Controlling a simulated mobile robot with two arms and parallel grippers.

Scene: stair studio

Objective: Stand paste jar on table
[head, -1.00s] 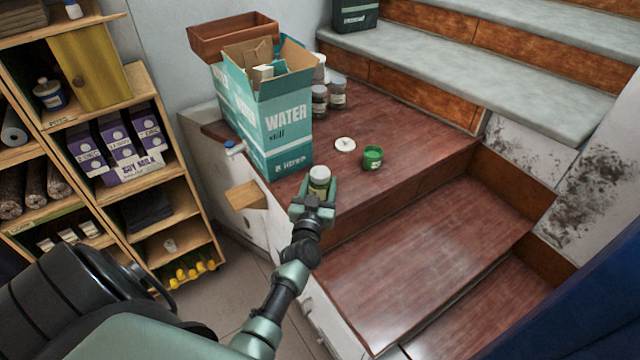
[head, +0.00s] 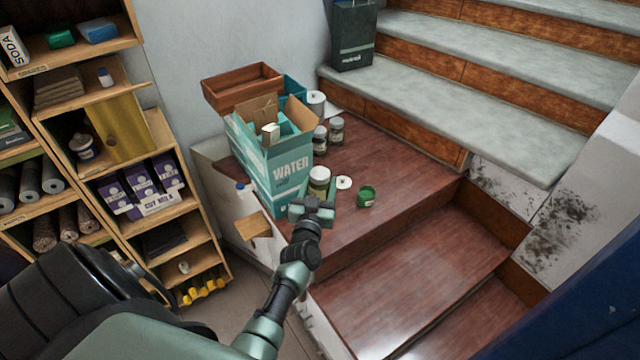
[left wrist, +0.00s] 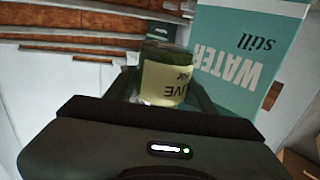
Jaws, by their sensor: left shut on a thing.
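My left gripper (head: 312,206) is shut on a dark jar with a pale label and a light lid (head: 319,180). The jar is upright in the head view, just right of the water carton's lower front. In the left wrist view the jar (left wrist: 167,76) shows beyond the gripper body, with part of its label readable as "IVE". The reddish-brown wooden top (head: 395,155) lies beneath and around it. I cannot tell whether the jar's base touches the wood, as the gripper hides it. My right gripper is not in view.
The teal water carton (head: 290,178) stands close left of the jar and also fills the left wrist view's right side (left wrist: 240,60). A white disc (head: 344,182) and a green tub (head: 366,197) are close right. Grey-lidded jars (head: 336,131) stand behind. Free wood lies right.

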